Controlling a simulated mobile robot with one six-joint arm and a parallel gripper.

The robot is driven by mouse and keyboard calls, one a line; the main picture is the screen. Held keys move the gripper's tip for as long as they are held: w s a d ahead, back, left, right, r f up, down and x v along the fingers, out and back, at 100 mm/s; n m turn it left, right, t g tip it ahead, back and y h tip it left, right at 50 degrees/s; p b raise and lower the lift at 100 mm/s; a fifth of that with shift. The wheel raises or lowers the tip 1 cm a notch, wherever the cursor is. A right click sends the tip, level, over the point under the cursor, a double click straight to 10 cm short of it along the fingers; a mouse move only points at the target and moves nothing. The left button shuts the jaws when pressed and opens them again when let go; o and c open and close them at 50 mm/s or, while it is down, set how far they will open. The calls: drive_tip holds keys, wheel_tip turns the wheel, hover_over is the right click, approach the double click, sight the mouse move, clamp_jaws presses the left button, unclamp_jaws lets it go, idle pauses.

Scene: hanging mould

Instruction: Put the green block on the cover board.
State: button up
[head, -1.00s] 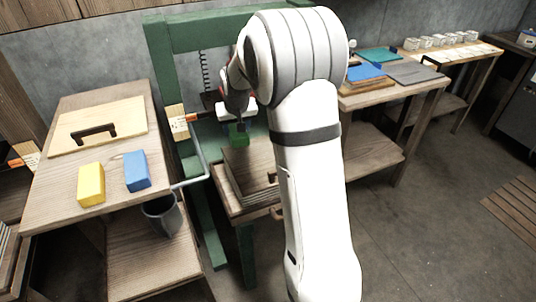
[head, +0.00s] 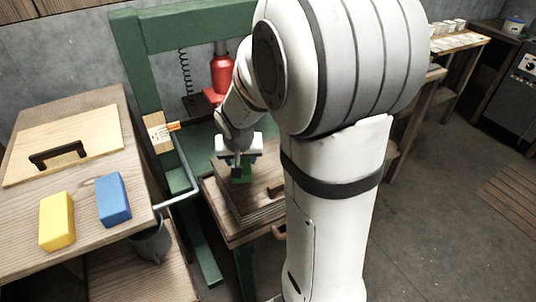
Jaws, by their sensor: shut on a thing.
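My gripper (head: 239,161) is low over a brown wooden board (head: 262,181) in the green press frame and is shut on the green block (head: 241,175). The block is partly hidden by the fingers. It is at or just above the board; I cannot tell whether it touches. A dark handle on that board is mostly hidden by my arm. A paler board (head: 88,138) with a black handle lies on the left table. The frames do not settle which one is called the cover board.
A yellow block (head: 57,222) and a blue block (head: 114,199) stand on the left table (head: 20,252). A grey bent bar (head: 184,165) and a dark bucket (head: 151,243) are between table and press. A red cylinder (head: 221,75) hangs above the board.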

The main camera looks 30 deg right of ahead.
drive_tip(key=d+p, duration=0.1)
drive_tip(key=d, duration=0.7)
drive_tip(key=shift+w+d, duration=0.1)
drive_tip(key=shift+d, duration=0.05)
drive_tip(key=f, duration=0.3)
drive_tip(key=shift+d, duration=0.35)
drive_tip(key=shift+f, duration=0.25)
drive_tip(key=shift+f+b, duration=0.25)
drive_tip(key=shift+b, duration=0.1)
drive_tip(key=o, duration=1)
drive_tip(key=shift+r, duration=0.1)
drive_tip(key=shift+o, duration=0.2)
